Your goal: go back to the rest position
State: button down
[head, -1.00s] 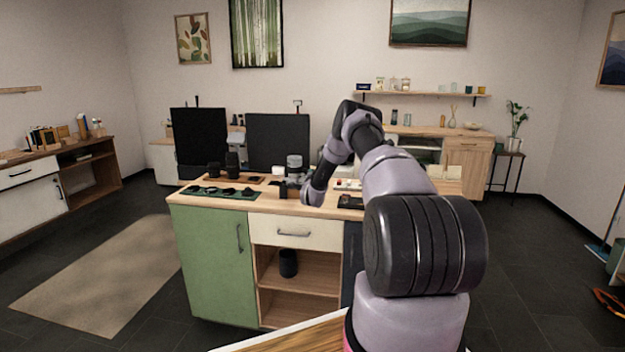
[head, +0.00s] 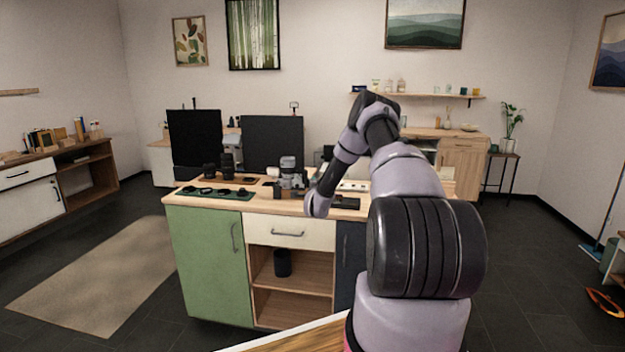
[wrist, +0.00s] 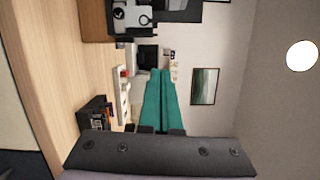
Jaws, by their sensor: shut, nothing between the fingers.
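My gripper (wrist: 160,74) shows in the wrist view as two long teal fingers pressed together, with nothing between them. It is above and beside the wooden worktop (wrist: 58,60), which stands at the left of that turned picture, and touches nothing there. In the head view my arm reaches forward over the front edge of the worktop (head: 268,204) and bends down at its far end. I cannot make out the fingers in that view.
A green mat (head: 216,194) with dark round items lies at the worktop's left. A grey device (head: 289,172) stands behind my arm's end. A flat black item (head: 345,203) lies right of it. Two dark panels (head: 272,143) rise behind.

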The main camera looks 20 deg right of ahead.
jog(key=shift+v, duration=0.9)
jog(key=s+a+r+n+g+y, duration=0.15)
jog(key=a+r+n, duration=0.3)
jog(key=r, duration=0.55)
jog(key=s+a+r+n+g+y, duration=0.1)
jog(key=s+a+r+n+y, duration=0.3)
jog(key=r, duration=0.7)
jog(key=s+a+r+n+g, duration=0.2)
jog(key=s+a+r, duration=0.4)
jog(key=r, duration=0.1)
jog(key=s+a+r+n+g, duration=0.1)
jog(key=s+a+r+n, duration=0.15)
jog(key=s, duration=0.45)
jog(key=s+a+r+n+g, duration=0.1)
jog(key=s+r, duration=0.2)
jog(key=s, duration=0.3)
jog(key=s+a+r+n+g, duration=0.1)
jog(key=s+r, duration=0.1)
jog(key=s, duration=0.5)
jog(key=s+a+n+g+y, duration=0.1)
jog(key=s, duration=1)
jog(key=s+a+f+n+g+y, duration=0.1)
jog(key=s+a+n, duration=0.1)
jog(key=s, duration=0.8)
jog(key=shift+s+a+n+y, duration=0.25)
jog(key=shift+s+n+y, duration=0.05)
jog(key=shift+s+y, duration=0.1)
jog(key=shift+f+g, duration=0.15)
jog(key=shift+g, duration=0.1)
